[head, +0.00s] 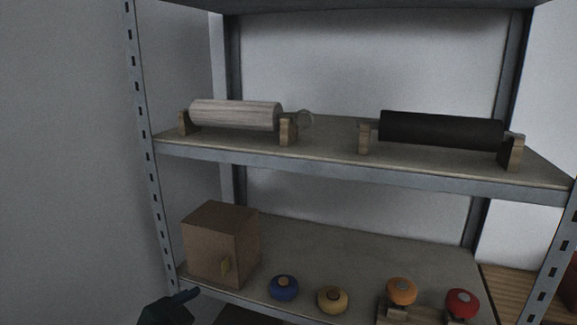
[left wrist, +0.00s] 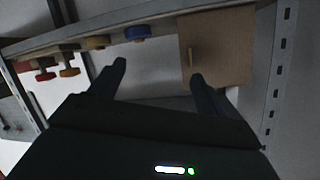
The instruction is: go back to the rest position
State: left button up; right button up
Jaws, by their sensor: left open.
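My left gripper (head: 190,294) shows in the head view at the bottom left, just in front of the lower shelf's front edge and below the wooden box (head: 222,245). Most of it is cut off by the frame's lower edge. In the left wrist view my left gripper (left wrist: 158,72) has its two dark fingers well apart, with nothing between them. In that view the box (left wrist: 218,46) with its small handle lies beyond the fingers, apart from them. My right gripper is in neither view.
The lower shelf (head: 340,247) also holds a blue knob (head: 284,288), a yellow knob (head: 333,300), an orange knob (head: 401,291) and a red knob (head: 462,304). The upper shelf (head: 330,139) carries a pale roller (head: 235,115) and a black roller (head: 440,130). A metal post (head: 147,150) stands at left.

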pick_arm(q)
jog(key=s+f+n+g+y, duration=0.2)
jog(key=s+f+n, duration=0.5)
jog(key=s+f, duration=1.2)
notch_tip(320, 180, down, 4)
jog(key=shift+s+r+y, duration=0.15)
jog(key=shift+s+y, duration=0.1)
jog(key=shift+y, duration=0.45)
